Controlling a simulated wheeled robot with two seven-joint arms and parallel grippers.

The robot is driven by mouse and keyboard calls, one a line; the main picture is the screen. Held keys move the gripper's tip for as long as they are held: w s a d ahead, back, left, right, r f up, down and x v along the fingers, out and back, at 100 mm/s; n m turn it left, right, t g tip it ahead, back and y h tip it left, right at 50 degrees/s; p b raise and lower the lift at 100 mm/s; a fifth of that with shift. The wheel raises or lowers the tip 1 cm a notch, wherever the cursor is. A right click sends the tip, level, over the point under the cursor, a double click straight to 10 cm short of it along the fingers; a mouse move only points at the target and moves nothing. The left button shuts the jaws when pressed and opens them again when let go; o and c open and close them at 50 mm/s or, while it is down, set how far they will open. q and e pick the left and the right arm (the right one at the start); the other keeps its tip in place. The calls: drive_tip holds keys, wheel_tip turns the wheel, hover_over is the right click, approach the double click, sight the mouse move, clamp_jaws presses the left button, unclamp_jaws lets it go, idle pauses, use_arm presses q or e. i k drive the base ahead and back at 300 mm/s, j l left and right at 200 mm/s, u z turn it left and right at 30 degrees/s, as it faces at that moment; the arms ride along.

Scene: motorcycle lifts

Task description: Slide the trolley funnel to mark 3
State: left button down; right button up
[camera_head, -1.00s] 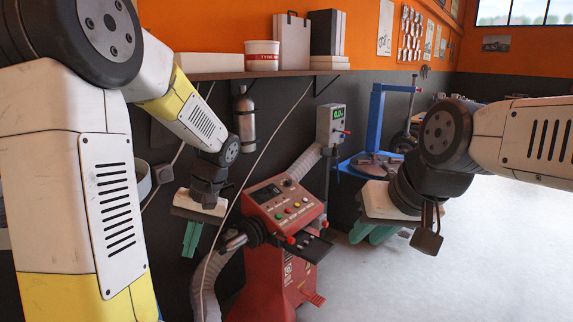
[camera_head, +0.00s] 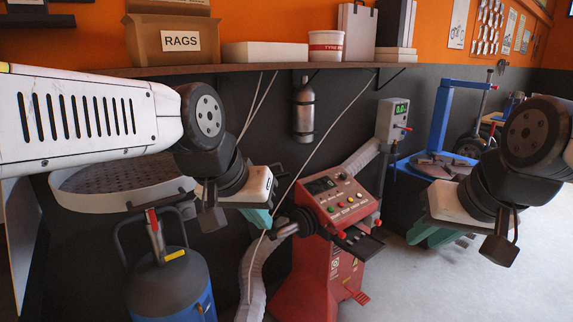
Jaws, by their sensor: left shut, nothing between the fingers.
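The trolley funnel (camera_head: 122,188) is a wide, round, pale grey pan with a dark perforated screen, at the left in the head view. It sits above the trolley's blue-grey tank (camera_head: 172,288). A small red lever (camera_head: 153,222) and a yellow tag stand on the tank's post. No numbered mark can be made out. My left gripper (camera_head: 259,219), with teal fingers, is shut and empty, to the right of the funnel and apart from it. My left arm covers part of the funnel's far side. My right gripper (camera_head: 432,236) hangs at the right, far from the funnel; its finger gap is unclear.
A red machine (camera_head: 335,235) with a control panel and a pale hose stands just right of my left gripper. A shelf (camera_head: 250,70) carries a rags box (camera_head: 172,38) and a white tub. A blue tyre stand (camera_head: 440,130) is behind my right arm. Open floor lies at right.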

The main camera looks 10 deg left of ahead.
sight(144, 184)
drive_tip(key=u, duration=1.5)
drive_tip(key=k+l+u, duration=0.1)
drive_tip(key=k+l, duration=0.15)
drive_tip(key=i+j, duration=0.1)
